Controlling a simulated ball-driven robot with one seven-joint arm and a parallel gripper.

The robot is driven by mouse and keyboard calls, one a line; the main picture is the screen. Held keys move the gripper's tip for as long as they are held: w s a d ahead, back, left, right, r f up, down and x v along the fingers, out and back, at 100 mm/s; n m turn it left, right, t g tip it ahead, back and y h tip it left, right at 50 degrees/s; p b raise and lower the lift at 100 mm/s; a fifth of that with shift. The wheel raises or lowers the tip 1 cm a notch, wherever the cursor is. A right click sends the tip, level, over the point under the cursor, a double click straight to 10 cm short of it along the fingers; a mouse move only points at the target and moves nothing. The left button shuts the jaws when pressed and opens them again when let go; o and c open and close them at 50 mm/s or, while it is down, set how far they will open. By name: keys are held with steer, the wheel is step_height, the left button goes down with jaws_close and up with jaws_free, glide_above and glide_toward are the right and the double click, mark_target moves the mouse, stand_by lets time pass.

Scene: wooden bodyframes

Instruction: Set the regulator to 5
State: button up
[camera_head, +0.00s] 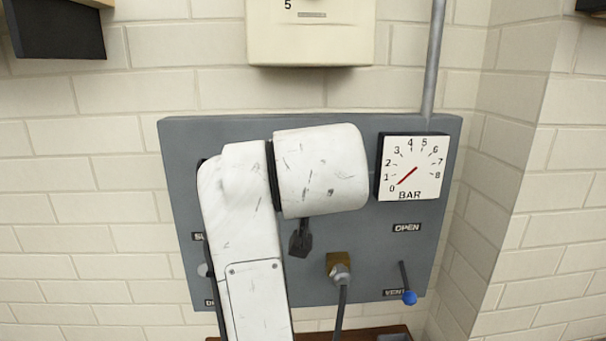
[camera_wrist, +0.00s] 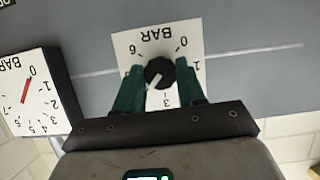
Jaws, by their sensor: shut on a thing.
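The regulator is a black knob (camera_wrist: 160,73) with a white pointer, in front of a white BAR scale plate (camera_wrist: 126,42) that appears upside down in the wrist view. My gripper (camera_wrist: 159,69) has its two green fingers shut on the knob, one on each side. The pointer aims down and left in the wrist view, past the 3 on the way round towards the 6. The left finger hides the numerals there, so the exact setting cannot be read. In the head view my arm hides the regulator and my gripper.
A square pressure gauge (camera_head: 412,168) is on the right of the grey panel (camera_head: 330,125), its red needle near 0. Below it a blue-tipped lever (camera_head: 409,297) points down at the VENT label. A brass fitting (camera_head: 340,268) with a hose is left of the lever.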

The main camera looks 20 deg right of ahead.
steer(key=m+y, duration=0.1)
steer(key=m, duration=0.1)
steer(key=m+t+y+b, duration=0.1)
steer(key=m, duration=0.1)
steer(key=m+y+b, duration=0.1)
steer(key=m, duration=0.1)
steer(key=shift+d+f+t+y, duration=0.2)
steer(key=shift+f+t+y, duration=0.1)
steer(key=shift+t, duration=0.1)
stand_by(0.4)
steer(key=o, duration=1)
steer(key=shift+r, duration=0.1)
steer(key=shift+o, duration=0.2)
steer(key=shift+s+r, duration=0.1)
steer(key=b+v, duration=0.1)
steer(key=v, duration=0.9)
steer(key=shift+s+b, duration=0.3)
